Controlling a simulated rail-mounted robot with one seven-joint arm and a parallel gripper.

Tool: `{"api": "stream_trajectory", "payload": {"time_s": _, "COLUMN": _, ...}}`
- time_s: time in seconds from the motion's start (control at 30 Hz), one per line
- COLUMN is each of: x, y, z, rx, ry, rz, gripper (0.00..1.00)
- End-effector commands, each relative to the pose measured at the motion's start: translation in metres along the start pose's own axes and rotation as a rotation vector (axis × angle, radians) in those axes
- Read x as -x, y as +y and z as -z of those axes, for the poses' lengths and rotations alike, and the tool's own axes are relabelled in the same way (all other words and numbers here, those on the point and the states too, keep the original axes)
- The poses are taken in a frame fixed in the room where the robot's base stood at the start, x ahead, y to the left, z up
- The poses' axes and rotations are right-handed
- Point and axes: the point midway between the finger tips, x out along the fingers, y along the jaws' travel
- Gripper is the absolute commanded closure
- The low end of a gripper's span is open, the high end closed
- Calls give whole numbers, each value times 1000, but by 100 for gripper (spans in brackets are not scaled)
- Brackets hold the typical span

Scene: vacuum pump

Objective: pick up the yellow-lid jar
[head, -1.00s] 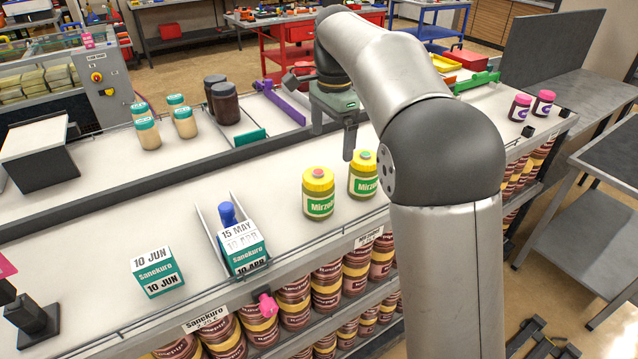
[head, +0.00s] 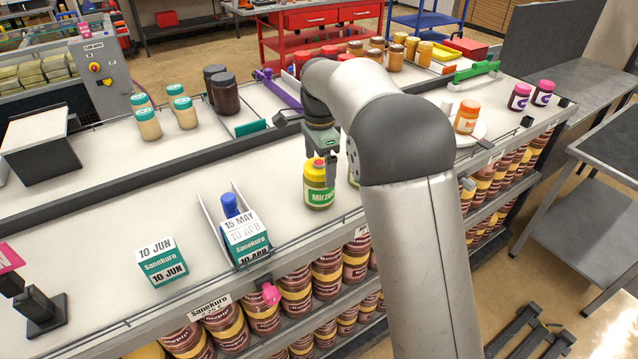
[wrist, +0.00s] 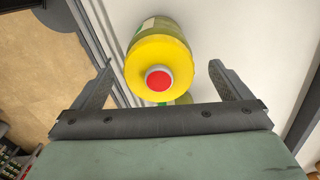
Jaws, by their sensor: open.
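A jar with a yellow lid and a green "Mirzel"-like label (head: 319,188) stands upright on the white counter near its front edge. Its lid has a red disc on top, seen from above in the wrist view (wrist: 160,75). A second, similar jar (head: 354,182) stands close to its right, mostly hidden behind my arm; a sliver of it shows below the lid in the wrist view. My gripper (wrist: 161,68) is open and empty, its two fingers on either side of the red-disc lid in the picture.
A "10 JUN" teal box (head: 163,262) and a blue-topped item in a rack (head: 233,226) stand to the left. Teal-lid jars (head: 147,122) and dark jars (head: 224,95) stand behind. An orange jar on a plate (head: 467,117) is at right. A front rail edges the counter.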

Motion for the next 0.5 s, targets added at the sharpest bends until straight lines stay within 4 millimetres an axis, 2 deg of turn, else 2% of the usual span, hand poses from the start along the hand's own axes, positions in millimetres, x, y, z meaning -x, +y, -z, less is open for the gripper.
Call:
{"api": "stream_trajectory", "payload": {"time_s": 0.3, "x": -41, "y": 1, "z": -2, "rx": 0, "ry": -1, "rz": -3, "gripper": 3}}
{"api": "stream_trajectory", "payload": {"time_s": 0.5, "x": -52, "y": 1, "z": -2, "rx": 0, "ry": 0, "rz": 0, "gripper": 3}}
